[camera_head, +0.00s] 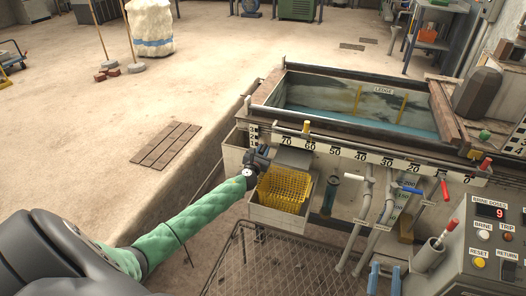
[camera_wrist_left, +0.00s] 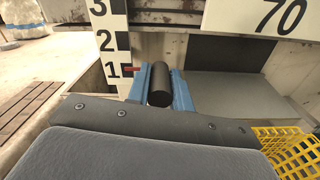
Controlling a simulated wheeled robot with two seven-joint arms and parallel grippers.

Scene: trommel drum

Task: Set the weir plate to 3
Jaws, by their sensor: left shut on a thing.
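A white scale (camera_wrist_left: 108,40) with black marks 1, 2 and 3 stands upright in the left wrist view. A small red pointer (camera_wrist_left: 132,69) is level with about 1. My left gripper (camera_wrist_left: 159,88) has its blue fingers shut on a black round handle (camera_wrist_left: 160,84) just right of the scale. A grey plate (camera_wrist_left: 235,95) lies to the right of the handle; its link to the handle is hidden. In the head view my left gripper (camera_head: 262,157) is at the tank's left front corner. My right gripper (camera_head: 385,280) shows two blue fingers apart at the bottom, empty.
A yellow basket (camera_head: 284,190) sits close right of my left gripper. The tank (camera_head: 345,145) has a front ruler, pipes and coloured valve handles. A control box (camera_head: 490,245) reading 9 stands at the right. The floor at left is mostly clear.

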